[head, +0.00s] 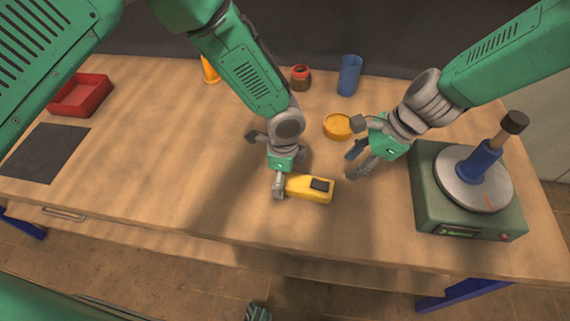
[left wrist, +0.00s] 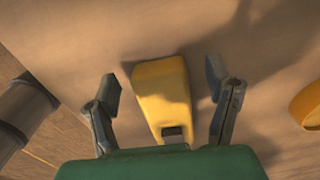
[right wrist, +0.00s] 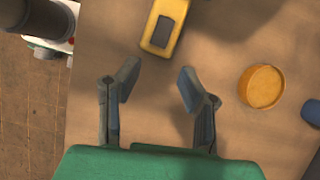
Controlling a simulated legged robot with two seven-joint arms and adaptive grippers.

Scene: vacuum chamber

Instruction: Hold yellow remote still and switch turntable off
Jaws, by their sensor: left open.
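The yellow remote (head: 300,187), with a dark panel on its top, lies on the table near the front edge. My left gripper (head: 277,172) is over its left end. In the left wrist view the remote (left wrist: 163,95) lies between the spread fingers, with gaps on both sides. My right gripper (head: 358,150) is open and empty to the right of the remote. In the right wrist view the remote (right wrist: 165,22) lies beyond the fingertips. The turntable (head: 425,200) is a green box with a grey disc, right of my right gripper. Its front panel (head: 460,232) faces the front edge; its switch state is unclear.
A blue tube (head: 483,160) with a dark-topped stick stands on the disc. An orange round dish (head: 337,126), a blue cup (head: 349,75) and a red-brown jar (head: 300,77) stand behind. A red tray (head: 80,95) and dark mat (head: 45,152) are at left.

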